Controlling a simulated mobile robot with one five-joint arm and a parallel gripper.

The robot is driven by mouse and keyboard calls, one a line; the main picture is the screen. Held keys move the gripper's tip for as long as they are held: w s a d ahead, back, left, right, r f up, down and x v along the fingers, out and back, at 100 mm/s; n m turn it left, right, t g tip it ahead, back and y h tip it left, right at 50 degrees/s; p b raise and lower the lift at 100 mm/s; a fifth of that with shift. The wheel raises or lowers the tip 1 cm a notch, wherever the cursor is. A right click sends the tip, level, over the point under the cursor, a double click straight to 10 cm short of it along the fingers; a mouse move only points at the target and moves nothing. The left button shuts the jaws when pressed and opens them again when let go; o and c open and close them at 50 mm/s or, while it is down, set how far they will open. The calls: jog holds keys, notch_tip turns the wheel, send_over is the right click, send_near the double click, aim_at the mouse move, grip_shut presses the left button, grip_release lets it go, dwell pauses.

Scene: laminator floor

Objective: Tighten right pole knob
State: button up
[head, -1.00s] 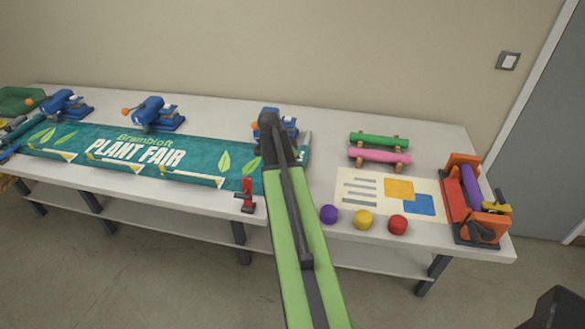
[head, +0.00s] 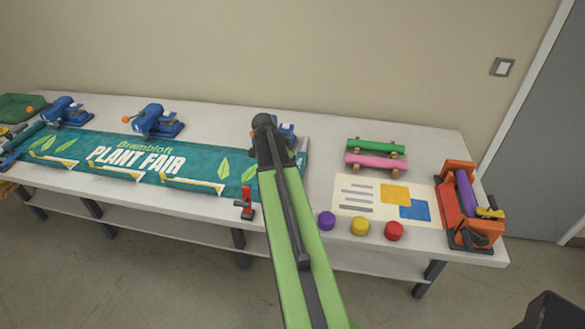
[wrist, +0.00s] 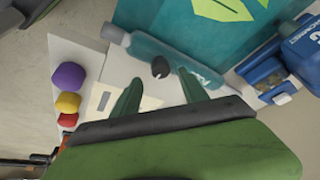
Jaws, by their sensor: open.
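The teal banner (head: 110,155), lettered "Brambloft Plant Fair", lies along the table, with its right end partly behind my arm in the head view. In the wrist view, a teal pole (wrist: 205,82) runs along the banner's end (wrist: 190,22). A small dark knob (wrist: 160,67) shows by the pole. My gripper (wrist: 158,76) is open, its two green fingers on either side of the knob in the picture. I cannot tell whether they touch it or how high they are above it. My arm hides the gripper and knob in the head view.
Blue clamp-like devices (head: 157,120) stand along the banner's back edge. A red clamp (head: 246,203) is at the front edge. Purple (head: 326,221), yellow (head: 360,227) and red (head: 394,231) knobs sit right of my arm, near a printed sheet (head: 357,190) and an orange laminator (head: 468,206).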

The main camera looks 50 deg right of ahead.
jog(key=p+v, duration=1.1)
jog(key=v, duration=0.2)
jog(key=shift+a+r, duration=0.15)
jog(key=shift+r, duration=0.15)
